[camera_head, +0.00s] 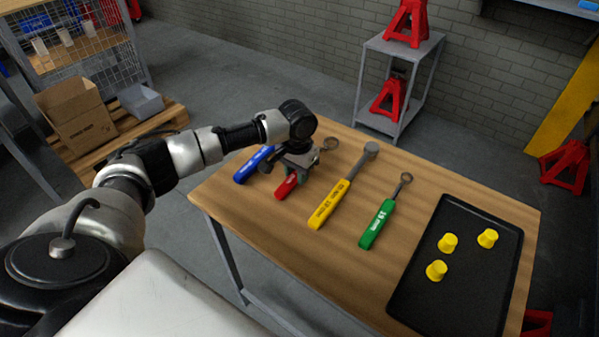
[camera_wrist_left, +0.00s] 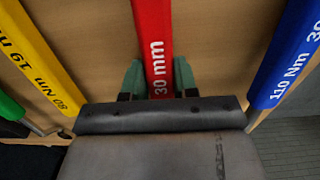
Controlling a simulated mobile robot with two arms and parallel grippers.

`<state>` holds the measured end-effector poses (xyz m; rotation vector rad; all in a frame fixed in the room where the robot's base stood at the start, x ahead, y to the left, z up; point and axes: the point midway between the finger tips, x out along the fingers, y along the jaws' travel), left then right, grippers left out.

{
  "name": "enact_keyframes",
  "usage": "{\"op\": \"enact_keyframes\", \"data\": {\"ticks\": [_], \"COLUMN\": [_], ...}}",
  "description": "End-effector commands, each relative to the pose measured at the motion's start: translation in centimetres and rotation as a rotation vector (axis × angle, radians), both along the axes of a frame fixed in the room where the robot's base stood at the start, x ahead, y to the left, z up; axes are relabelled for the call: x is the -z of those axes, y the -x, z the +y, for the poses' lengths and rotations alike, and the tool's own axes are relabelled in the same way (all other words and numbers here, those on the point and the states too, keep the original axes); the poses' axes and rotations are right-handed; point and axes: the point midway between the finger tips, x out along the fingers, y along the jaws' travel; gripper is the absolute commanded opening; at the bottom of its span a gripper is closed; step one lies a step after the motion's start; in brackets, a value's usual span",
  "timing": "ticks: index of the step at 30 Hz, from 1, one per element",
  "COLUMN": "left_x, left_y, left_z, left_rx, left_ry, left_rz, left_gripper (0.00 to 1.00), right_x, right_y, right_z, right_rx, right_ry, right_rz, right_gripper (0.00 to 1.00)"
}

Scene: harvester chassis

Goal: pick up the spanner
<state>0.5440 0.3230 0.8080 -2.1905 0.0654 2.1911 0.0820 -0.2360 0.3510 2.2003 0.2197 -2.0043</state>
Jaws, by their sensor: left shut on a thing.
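The red-handled spanner (camera_head: 286,187) lies on the wooden table, its ring end showing beyond the gripper in the head view. In the left wrist view its red handle (camera_wrist_left: 153,40) reads "30 mm" and runs between the two green fingers. My left gripper (camera_head: 297,178) is shut on this handle; it also shows in the left wrist view (camera_wrist_left: 157,80). I cannot tell whether the spanner is clear of the tabletop. A blue-handled tool (camera_head: 253,164) lies to its left, a yellow one (camera_head: 329,204) and a green-handled spanner (camera_head: 378,224) to its right. My right gripper is not in view.
A black tray (camera_head: 419,290) with three yellow caps (camera_head: 437,270) is on the right of the wooden table (camera_head: 300,246). Behind stands a grey trolley (camera_head: 401,51) with red jack stands. A cardboard box (camera_head: 77,122) sits on a pallet at left. The table's front is clear.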

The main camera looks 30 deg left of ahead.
Motion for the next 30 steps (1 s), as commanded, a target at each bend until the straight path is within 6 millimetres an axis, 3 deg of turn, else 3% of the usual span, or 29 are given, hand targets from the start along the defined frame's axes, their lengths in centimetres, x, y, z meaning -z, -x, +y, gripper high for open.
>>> {"op": "enact_keyframes", "data": {"ticks": [8,16,30], "left_x": [-0.6,-4.2,-10.0], "left_y": [-0.1,-0.2,3.3], "left_z": [0.0,0.0,-9.2], "left_rx": [0.0,0.0,0.004], "left_ry": [0.0,0.002,0.002], "left_rz": [-0.003,-0.006,-0.003], "left_gripper": [0.0,0.0,0.0], "right_x": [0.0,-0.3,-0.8], "right_y": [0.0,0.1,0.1], "right_z": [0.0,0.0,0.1], "right_rx": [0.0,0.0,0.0], "right_ry": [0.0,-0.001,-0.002], "right_rz": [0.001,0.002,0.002], "right_gripper": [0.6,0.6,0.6]}}
